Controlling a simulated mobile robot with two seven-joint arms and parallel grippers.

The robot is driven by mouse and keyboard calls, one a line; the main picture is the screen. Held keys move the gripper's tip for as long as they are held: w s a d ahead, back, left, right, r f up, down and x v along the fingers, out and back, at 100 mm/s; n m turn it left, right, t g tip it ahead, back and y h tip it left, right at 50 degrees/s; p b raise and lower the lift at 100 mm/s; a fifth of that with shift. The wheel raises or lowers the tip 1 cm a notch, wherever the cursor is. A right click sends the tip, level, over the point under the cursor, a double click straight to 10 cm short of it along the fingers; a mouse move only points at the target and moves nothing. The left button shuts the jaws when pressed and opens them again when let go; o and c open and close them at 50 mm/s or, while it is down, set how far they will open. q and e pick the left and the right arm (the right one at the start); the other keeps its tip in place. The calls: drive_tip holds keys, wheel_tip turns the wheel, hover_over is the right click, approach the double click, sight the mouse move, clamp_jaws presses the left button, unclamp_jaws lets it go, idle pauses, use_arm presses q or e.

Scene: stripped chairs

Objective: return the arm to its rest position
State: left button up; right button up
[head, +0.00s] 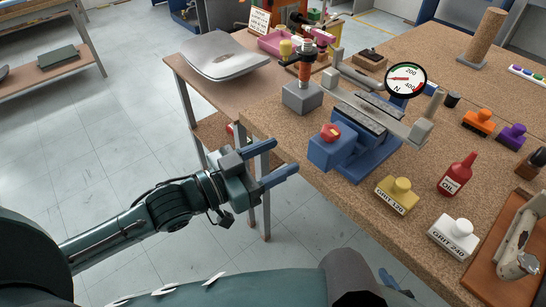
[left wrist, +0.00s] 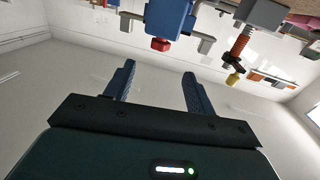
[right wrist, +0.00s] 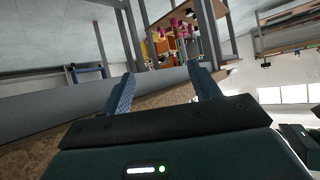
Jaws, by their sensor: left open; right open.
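My left gripper (head: 278,166) is open and empty in the head view. It is held out in front of the workbench's left edge, left of the blue vise (head: 350,150). In the left wrist view its two blue fingers (left wrist: 155,90) are spread with nothing between them. My right gripper is not clearly seen in the head view. In the right wrist view its fingers (right wrist: 162,90) are apart and empty, with a cork-like surface and a grey bar close by.
The cork-topped workbench (head: 300,135) carries a dial gauge (head: 406,79), a red oil bottle (head: 457,174), a yellow grit block (head: 397,195) and a white grit block (head: 454,238). A side table holds a grey seat shell (head: 224,54). The floor at left (head: 110,140) is clear.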

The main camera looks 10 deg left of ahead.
use_arm(q)
drive_tip(key=s+a+f+n+y, duration=0.1)
drive_tip(key=s+f+n+y, duration=0.1)
drive_tip(key=f, duration=0.5)
drive_tip(key=s+a+f+n+g+y+p, duration=0.1)
drive_tip(key=s+a+f+n+y, duration=0.1)
drive_tip(key=s+f+y, duration=0.2)
drive_tip(key=s+a+f+n+g+y+p, duration=0.1)
drive_tip(key=s+a+f+n+y, duration=0.1)
drive_tip(key=f, duration=0.7)
drive_tip(key=s+y, duration=0.1)
drive_tip(key=s, duration=0.1)
drive_tip(key=shift+s+f+y, duration=0.3)
drive_tip(key=shift+s+f, duration=0.1)
